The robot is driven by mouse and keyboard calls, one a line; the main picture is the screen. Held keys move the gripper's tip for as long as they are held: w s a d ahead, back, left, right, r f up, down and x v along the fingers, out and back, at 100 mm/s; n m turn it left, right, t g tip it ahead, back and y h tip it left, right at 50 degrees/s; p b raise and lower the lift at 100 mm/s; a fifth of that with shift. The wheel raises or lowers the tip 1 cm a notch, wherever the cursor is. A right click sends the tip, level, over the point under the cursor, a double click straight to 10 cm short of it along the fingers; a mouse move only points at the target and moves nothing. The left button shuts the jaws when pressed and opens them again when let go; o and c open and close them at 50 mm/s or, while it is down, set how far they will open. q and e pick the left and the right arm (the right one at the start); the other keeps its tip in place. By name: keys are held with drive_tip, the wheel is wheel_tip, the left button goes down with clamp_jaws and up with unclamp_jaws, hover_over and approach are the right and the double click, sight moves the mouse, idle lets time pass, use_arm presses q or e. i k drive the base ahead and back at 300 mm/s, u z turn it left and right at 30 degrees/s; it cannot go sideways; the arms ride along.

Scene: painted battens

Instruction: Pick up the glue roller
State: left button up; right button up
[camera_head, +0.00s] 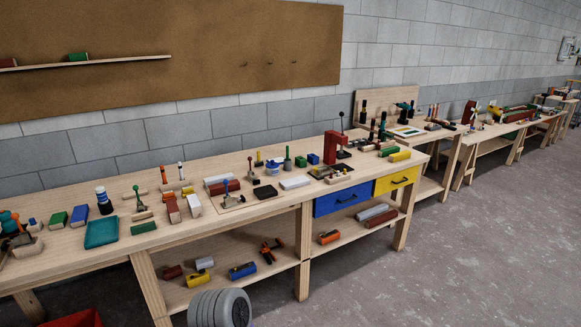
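I cannot make out for certain which of the small tools on the long wooden workbench (240,216) is the glue roller. Several small tools with upright handles stand there, among them one with a green handle (138,200) at left of centre and one with a dark knob (252,173) near the middle. Blocks and other pieces stand close around them. Neither of my grippers shows in the head view. No object is seen held.
A teal tray (101,232) lies near the bench's front edge. A red press (334,146) stands above the blue drawer (343,199) and the yellow drawer (397,179). The lower shelf holds a blue piece (242,271). The concrete floor (450,270) at right is clear.

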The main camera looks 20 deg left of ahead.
sight(259, 162)
drive_tip(key=z, duration=0.05)
drive_tip(key=i, duration=1.4)
drive_tip(key=u, duration=1.15)
drive_tip(key=i, duration=0.9)
drive_tip(key=u, duration=1.1)
